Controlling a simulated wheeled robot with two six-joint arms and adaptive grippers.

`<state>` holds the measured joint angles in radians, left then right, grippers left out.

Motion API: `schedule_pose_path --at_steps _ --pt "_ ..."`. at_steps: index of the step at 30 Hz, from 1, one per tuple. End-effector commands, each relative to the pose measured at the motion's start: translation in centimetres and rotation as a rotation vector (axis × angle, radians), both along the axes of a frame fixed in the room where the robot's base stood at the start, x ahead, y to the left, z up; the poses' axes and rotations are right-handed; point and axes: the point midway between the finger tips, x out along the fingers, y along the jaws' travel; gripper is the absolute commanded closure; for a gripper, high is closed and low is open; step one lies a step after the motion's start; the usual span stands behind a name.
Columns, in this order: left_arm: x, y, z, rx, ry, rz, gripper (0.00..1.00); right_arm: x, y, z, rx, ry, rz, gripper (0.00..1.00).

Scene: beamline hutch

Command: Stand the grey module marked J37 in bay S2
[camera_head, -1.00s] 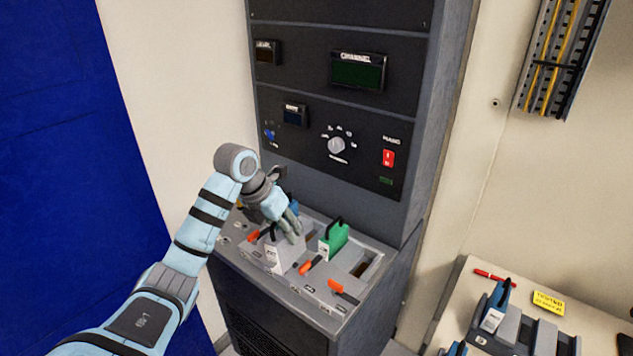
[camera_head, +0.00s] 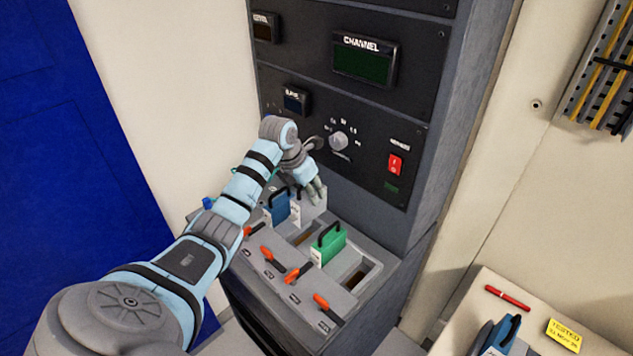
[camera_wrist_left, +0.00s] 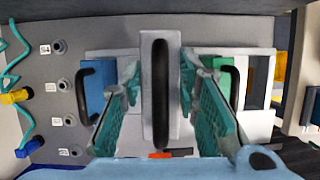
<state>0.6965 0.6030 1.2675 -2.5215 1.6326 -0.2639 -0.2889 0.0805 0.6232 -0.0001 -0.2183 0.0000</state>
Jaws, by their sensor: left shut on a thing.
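My left gripper (camera_head: 312,192) is shut on a grey module (camera_head: 309,208) with a pale label, held upright above the sloping bay deck (camera_head: 338,290), between a blue module and a green module. In the wrist view the grey module's black handle (camera_wrist_left: 160,92) sits between my gripper's fingers (camera_wrist_left: 160,108). The blue module (camera_head: 280,208) stands left of it and the green module (camera_head: 330,245) right of it. A dark open bay (camera_head: 303,238) shows between them, below the grey module. The marking J37 and the bay labels are too small to read. My right gripper is out of view.
Orange levers (camera_head: 298,273) line the deck's front edge. Another open bay (camera_head: 356,276) lies right of the green module. The panel with its knob (camera_head: 338,141) rises close behind. A side table (camera_head: 462,322) at lower right holds a red pen and other modules.

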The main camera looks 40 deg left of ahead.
Motion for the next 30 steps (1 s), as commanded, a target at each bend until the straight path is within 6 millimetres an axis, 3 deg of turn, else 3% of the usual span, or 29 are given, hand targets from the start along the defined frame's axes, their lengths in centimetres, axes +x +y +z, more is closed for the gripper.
schedule_pose_path --at_steps 9,18,30 --pt "-1.0 1.1 -3.4 0.002 0.001 0.022 1.00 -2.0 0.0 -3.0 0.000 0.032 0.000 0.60" --pt "-0.9 0.9 -7.2 0.002 0.000 0.018 1.00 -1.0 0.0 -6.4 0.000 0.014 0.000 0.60" --pt "-0.8 0.8 -7.5 0.001 -0.001 0.018 1.00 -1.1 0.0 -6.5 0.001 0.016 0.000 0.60"
